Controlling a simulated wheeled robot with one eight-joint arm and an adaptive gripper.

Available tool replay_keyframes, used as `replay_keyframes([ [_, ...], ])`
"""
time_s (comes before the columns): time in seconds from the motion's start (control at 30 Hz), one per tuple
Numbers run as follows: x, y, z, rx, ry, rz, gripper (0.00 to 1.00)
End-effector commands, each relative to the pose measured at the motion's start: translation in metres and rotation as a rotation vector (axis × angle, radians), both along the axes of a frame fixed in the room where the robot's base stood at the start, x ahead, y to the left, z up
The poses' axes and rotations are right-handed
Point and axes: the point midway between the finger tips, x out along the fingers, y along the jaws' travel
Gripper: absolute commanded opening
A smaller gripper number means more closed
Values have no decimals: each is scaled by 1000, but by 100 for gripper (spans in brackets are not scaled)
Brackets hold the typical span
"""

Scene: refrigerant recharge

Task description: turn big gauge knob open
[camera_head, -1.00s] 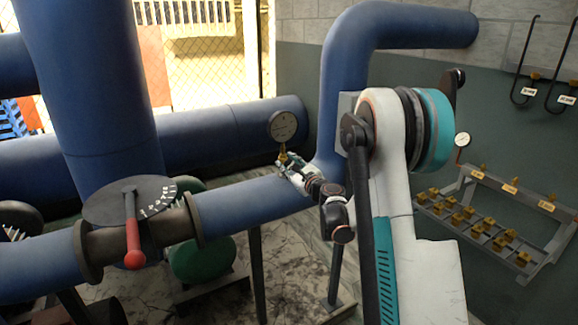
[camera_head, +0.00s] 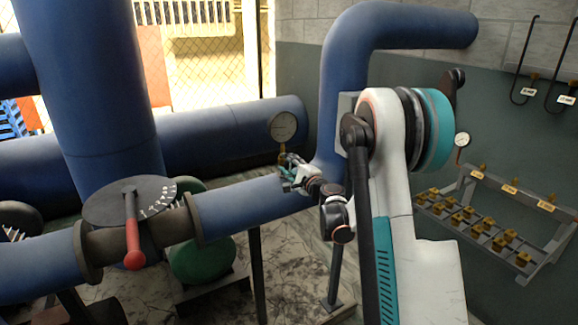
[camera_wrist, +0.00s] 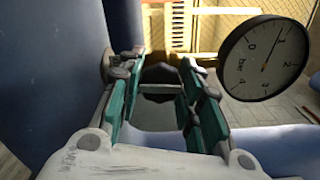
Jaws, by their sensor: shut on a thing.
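The round gauge (camera_head: 283,126) stands above the blue horizontal pipe. In the wrist view its white dial (camera_wrist: 265,58) with a black rim is at the upper right, with a brass stem at its left. My gripper (camera_head: 287,168) is at the valve just below the gauge. In the wrist view my gripper (camera_wrist: 160,72) has its green-sided fingers closed around the knob (camera_wrist: 160,73), which is dark and mostly hidden between the fingertips. In the head view the knob is hidden by the gripper.
The blue horizontal pipe (camera_head: 240,207) runs just below my gripper, and a blue upright pipe (camera_head: 343,110) stands close at its right. A red-handled lever (camera_head: 132,240) is at the left. A rack of brass fittings (camera_head: 490,220) is at the right.

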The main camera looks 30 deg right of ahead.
Motion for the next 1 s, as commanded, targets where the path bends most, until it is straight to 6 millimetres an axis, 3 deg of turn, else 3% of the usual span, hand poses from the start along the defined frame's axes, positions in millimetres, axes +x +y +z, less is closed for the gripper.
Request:
replay_keyframes([
  [0.77, 0, 1, -1, -96, -3, 1, 9],
  [0.8, 0, 1, -1, -96, -3, 1, 42],
  [0.83, 0, 1, -1, -96, -3, 1, 48],
  [0.87, 0, 1, -1, -96, -3, 1, 54],
  [1.0, 0, 1, 0, -95, -3, 1, 54],
])
